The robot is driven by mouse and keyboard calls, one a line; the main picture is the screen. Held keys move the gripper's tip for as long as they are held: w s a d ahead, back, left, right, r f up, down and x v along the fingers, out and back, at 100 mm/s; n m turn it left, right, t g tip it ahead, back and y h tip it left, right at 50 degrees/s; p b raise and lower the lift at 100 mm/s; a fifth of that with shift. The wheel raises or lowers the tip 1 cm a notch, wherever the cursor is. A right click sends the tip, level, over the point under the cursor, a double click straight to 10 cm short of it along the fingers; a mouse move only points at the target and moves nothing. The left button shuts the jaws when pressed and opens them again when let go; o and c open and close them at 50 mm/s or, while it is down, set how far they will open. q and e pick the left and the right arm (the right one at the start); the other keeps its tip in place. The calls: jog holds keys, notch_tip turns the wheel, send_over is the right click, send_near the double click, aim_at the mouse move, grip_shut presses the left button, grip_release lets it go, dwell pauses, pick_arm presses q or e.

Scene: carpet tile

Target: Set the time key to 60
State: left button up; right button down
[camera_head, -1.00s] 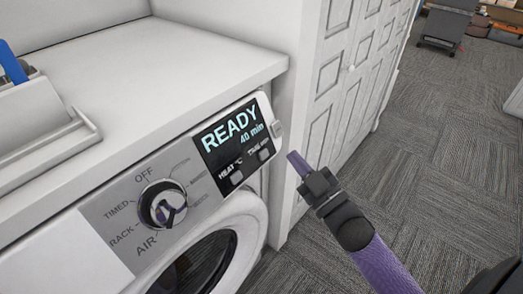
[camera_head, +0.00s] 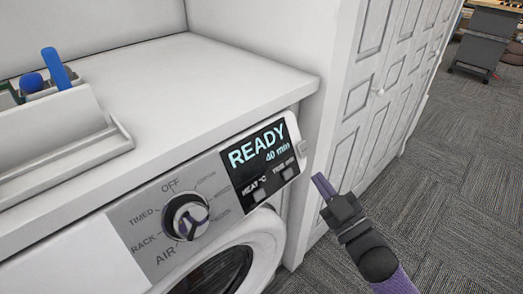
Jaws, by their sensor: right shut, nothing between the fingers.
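The dryer's dark display (camera_head: 258,156) reads READY and 40 min. Below the readout are two small keys, the heat key (camera_head: 260,195) on the left and the time key (camera_head: 288,173) on the right. A round dial (camera_head: 186,217) sits left of the display. My right gripper (camera_head: 320,183) is shut and empty. It is to the right of the panel and the time key, apart from both in the picture. My left gripper is not in view.
A white countertop (camera_head: 215,85) lies above the dryer, with a white tray (camera_head: 65,125) holding blue-handled items at its left. The round dryer door (camera_head: 262,240) is below the panel. White panelled doors (camera_head: 350,120) stand behind my right gripper. Grey carpet (camera_head: 450,150) is open at right.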

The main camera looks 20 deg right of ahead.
pick_arm(q)
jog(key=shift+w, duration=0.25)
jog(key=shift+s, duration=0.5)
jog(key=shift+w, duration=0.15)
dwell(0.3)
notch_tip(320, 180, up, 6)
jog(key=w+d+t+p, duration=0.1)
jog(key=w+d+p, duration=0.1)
jog(key=p, duration=0.4)
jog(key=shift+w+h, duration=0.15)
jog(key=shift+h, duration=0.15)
pick_arm(e)
jog(key=s+m, duration=0.1)
jog(key=m, duration=0.5)
jog(key=s+r+m+h, duration=0.1)
jog(key=m, duration=0.6)
jog(key=s+d+r+m, duration=0.1)
jog(key=m, duration=0.6)
jog(key=shift+s+h, duration=0.1)
jog(key=shift+h, duration=0.2)
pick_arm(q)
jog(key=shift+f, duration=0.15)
pick_arm(e)
jog(key=shift+a+f, duration=0.1)
